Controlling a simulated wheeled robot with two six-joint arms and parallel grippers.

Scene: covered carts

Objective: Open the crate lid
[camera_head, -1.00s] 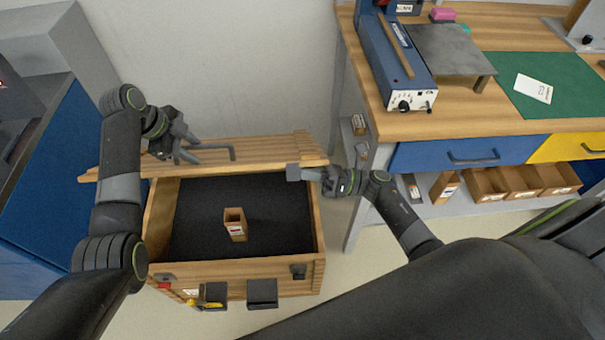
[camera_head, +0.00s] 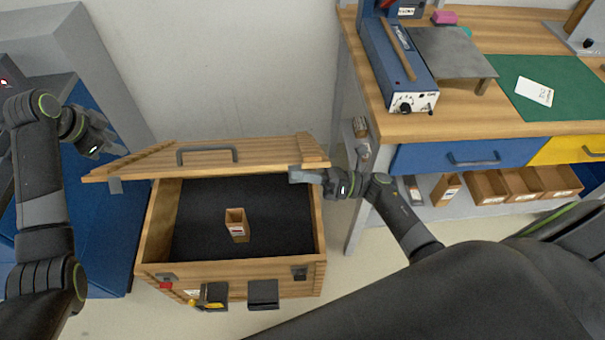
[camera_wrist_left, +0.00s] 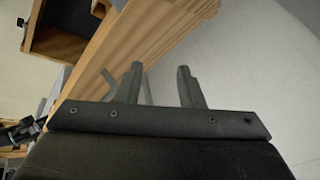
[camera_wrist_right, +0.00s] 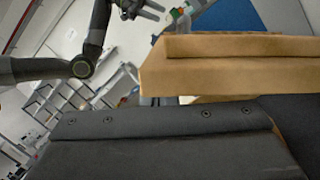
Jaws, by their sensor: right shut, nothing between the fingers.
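The wooden crate (camera_head: 230,271) stands on the floor with its lid (camera_head: 262,160) raised at the back and tilted. The lid has a dark grey bar handle (camera_head: 207,149). Inside, a small open-topped brown box (camera_head: 237,225) stands on the black lining. My left gripper (camera_head: 112,148) is open and empty, left of the lid and apart from it; its spread fingers also show in the left wrist view (camera_wrist_left: 160,85). My right gripper (camera_head: 297,175) is shut and empty at the lid's right end, by its lower edge; whether it touches is unclear. Its fingertips are hidden in the right wrist view.
A workbench (camera_head: 470,122) with a blue device (camera_head: 398,65), a green mat (camera_head: 547,88) and drawers stands to the right. Bins (camera_head: 520,183) sit on its lower shelf. A blue cart (camera_head: 90,200) stands left of the crate. A wall is behind.

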